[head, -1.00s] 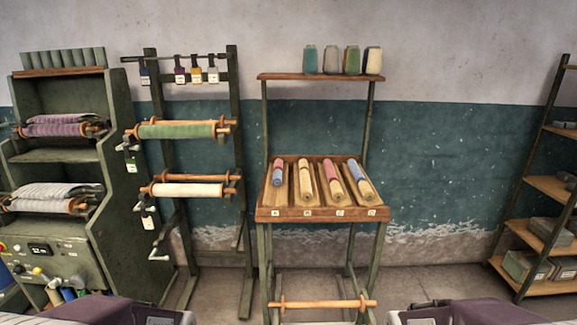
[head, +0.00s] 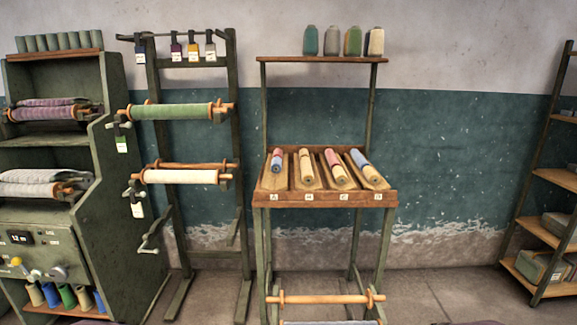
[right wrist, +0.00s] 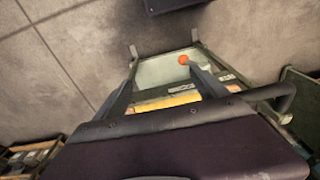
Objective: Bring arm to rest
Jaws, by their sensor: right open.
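My right gripper (right wrist: 162,64) shows in the right wrist view with its two dark fingers spread apart. Nothing is held between them. Beyond the fingers is a pale panel with an orange knob (right wrist: 184,60) and a yellow strip; I cannot tell what it belongs to. Neither gripper shows in the head view. Only slivers of my purple-covered arms show at its bottom edge. My left gripper is not in view.
A sample stand (head: 325,198) with several rolls in its slanted tray faces me. A roller rack (head: 180,177) and a green machine (head: 130,200) stand left of it. A shelf unit (head: 548,175) stands at the far right. Floor (head: 440,290) between stand and shelves is clear.

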